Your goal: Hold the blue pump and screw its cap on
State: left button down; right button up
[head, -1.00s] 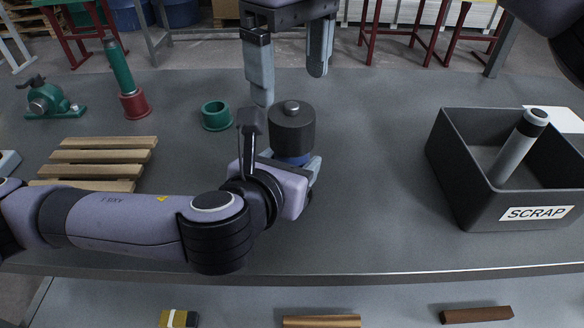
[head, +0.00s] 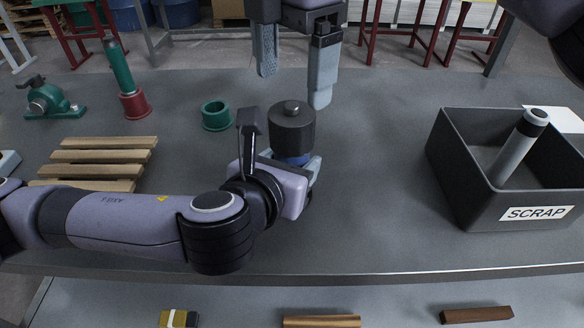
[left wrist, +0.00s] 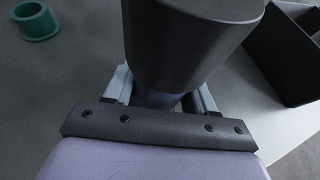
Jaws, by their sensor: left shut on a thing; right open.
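The blue pump (head: 294,160) stands upright on the table, mostly hidden behind my left gripper and the dark cap above it. The cap (head: 291,130) is a wide dark-grey cylinder with a small metal stud on top. It sits on the pump; how tightly, I cannot tell. My left gripper (head: 293,167) is shut on the blue pump, below the cap. In the left wrist view the cap (left wrist: 188,40) hides most of the pump (left wrist: 157,98) between the left gripper's fingers (left wrist: 160,92). My right gripper (head: 293,88) is open and empty, pointing down just above the cap.
A dark scrap bin (head: 464,185) holding a grey cylinder (head: 516,148) stands at right. A green ring (head: 216,116), a wooden slatted rack (head: 98,158), a red-and-green post (head: 122,75) and a green fixture (head: 48,100) are at left. The table between cap and bin is clear.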

aim_at(292, 112)
jog(key=shift+n, duration=0.4)
jog(key=shift+f, duration=4.05)
jog(key=c, duration=1.1)
jog(key=shift+o, duration=0.2)
jog(key=shift+m, duration=1.7)
